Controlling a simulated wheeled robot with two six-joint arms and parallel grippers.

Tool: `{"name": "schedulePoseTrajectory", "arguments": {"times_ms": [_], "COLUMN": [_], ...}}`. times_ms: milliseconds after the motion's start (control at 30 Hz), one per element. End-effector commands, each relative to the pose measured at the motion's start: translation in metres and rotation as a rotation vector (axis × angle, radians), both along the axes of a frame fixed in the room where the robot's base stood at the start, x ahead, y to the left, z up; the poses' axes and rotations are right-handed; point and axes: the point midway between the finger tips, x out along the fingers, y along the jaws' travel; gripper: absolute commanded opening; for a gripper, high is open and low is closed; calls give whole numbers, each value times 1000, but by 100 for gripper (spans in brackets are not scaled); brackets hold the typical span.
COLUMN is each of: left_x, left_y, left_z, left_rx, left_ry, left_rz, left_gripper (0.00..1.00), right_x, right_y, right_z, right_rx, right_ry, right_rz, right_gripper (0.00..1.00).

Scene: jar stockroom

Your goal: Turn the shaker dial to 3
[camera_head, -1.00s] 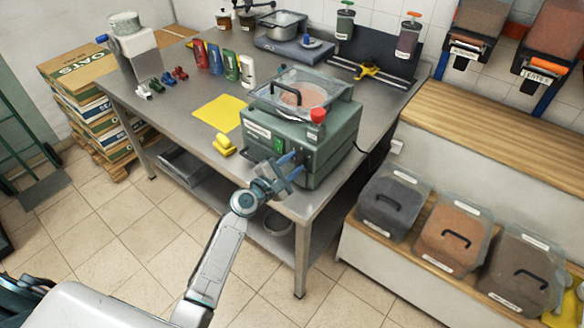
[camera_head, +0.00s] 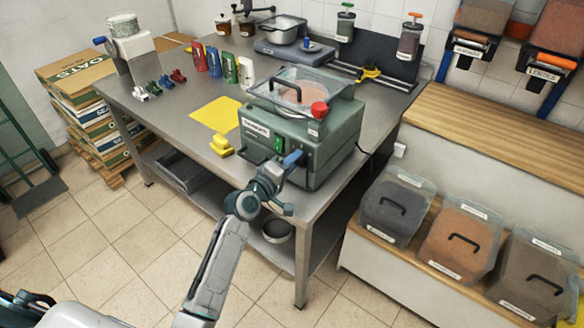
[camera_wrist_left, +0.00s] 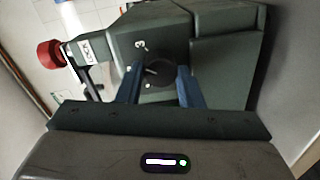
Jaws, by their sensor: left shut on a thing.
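The shaker (camera_head: 318,143) is a green box with a clear lid on top, at the front right of the steel table. Its black round dial (camera_wrist_left: 158,72) shows in the left wrist view between the two blue fingers of my left gripper (camera_wrist_left: 158,86). In the head view my left gripper (camera_head: 290,162) is at the shaker's front face, shut on the dial, and covers it. A "3" mark on the face shows above the dial in the wrist view; I cannot tell the dial's exact setting. My right gripper is not in view.
A red knob (camera_head: 319,109) sticks out at the shaker's top corner, and a green switch (camera_head: 279,145) is left of my gripper. A yellow sponge (camera_head: 222,145) and yellow cloth (camera_head: 215,115) lie left of the shaker. Bins (camera_head: 397,205) stand on the right.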

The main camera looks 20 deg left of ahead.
Motion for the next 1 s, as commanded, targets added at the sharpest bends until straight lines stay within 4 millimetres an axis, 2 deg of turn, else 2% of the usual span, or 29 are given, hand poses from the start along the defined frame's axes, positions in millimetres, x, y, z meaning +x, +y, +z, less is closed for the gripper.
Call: {"name": "schedulePoseTrajectory", "arguments": {"times_ms": [100,500,1000], "left_x": [0,0,0], "left_y": [-1,-1,-1], "left_z": [-4,-3,-2], "left_rx": [98,357,449], "left_ry": [-34,-128,-159], "left_rz": [-1,-1,-2], "left_gripper": [10,10,10], "right_x": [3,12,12], "right_y": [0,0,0], "right_z": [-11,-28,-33], "right_rx": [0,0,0], "right_ry": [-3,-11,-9], "right_rz": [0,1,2], "right_gripper": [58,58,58]}}
